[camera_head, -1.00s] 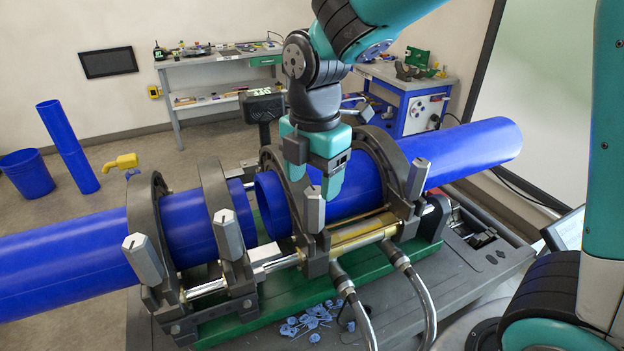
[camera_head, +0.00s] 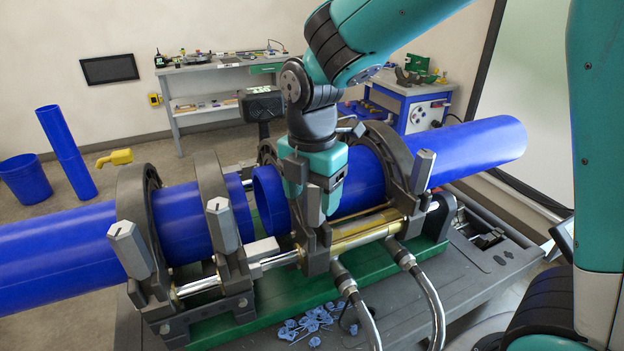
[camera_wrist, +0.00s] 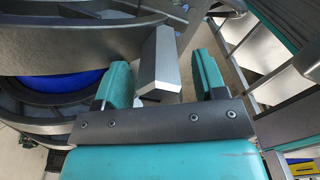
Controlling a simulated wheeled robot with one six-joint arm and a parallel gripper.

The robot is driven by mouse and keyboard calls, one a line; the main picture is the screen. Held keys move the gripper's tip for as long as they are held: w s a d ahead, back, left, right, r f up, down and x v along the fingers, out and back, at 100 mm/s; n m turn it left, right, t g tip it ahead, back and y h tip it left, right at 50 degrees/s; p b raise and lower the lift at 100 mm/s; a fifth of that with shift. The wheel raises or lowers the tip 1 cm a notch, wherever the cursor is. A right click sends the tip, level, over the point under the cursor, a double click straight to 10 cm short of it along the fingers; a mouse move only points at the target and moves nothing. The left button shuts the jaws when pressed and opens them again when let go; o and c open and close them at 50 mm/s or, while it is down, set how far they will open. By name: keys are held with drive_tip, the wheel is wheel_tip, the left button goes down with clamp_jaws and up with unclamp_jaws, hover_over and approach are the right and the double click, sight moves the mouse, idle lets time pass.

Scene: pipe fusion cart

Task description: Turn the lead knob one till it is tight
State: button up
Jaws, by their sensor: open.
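Several grey, faceted clamp knobs stand on the pipe clamps. One knob (camera_head: 312,207) is on the clamp just right of the gap between the blue pipe ends. My teal gripper (camera_head: 314,190) is lowered over this knob from above. In the wrist view the knob (camera_wrist: 161,62) stands between the two open teal fingers (camera_wrist: 163,80). It is closer to the left finger, with a clear gap to the right one. Whether the left finger touches it I cannot tell. The knob's threaded end is hidden.
Other knobs stand on the left clamps (camera_head: 130,250) (camera_head: 221,225) and on the far right clamp (camera_head: 423,170). Blue pipes (camera_head: 470,150) run through the clamps. Hoses (camera_head: 428,295) and blue shavings (camera_head: 312,322) are at the front. A workbench (camera_head: 220,65) is behind.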

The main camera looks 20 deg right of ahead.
drive_tip(key=c, duration=1)
drive_tip(key=shift+w+m+p, duration=0.1)
drive_tip(key=shift+m+p, duration=0.4)
drive_tip(key=shift+m, duration=1)
drive_tip(key=shift+r+m+p, duration=0.15)
drive_tip(key=shift+m+p, duration=0.25)
drive_tip(key=shift+m, duration=0.3)
drive_tip(key=shift+w+m, duration=0.1)
drive_tip(key=shift+m, duration=0.7)
drive_tip(key=shift+w+m+p, duration=0.1)
drive_tip(key=shift+m+p, duration=0.45)
drive_tip(key=shift+m, duration=0.95)
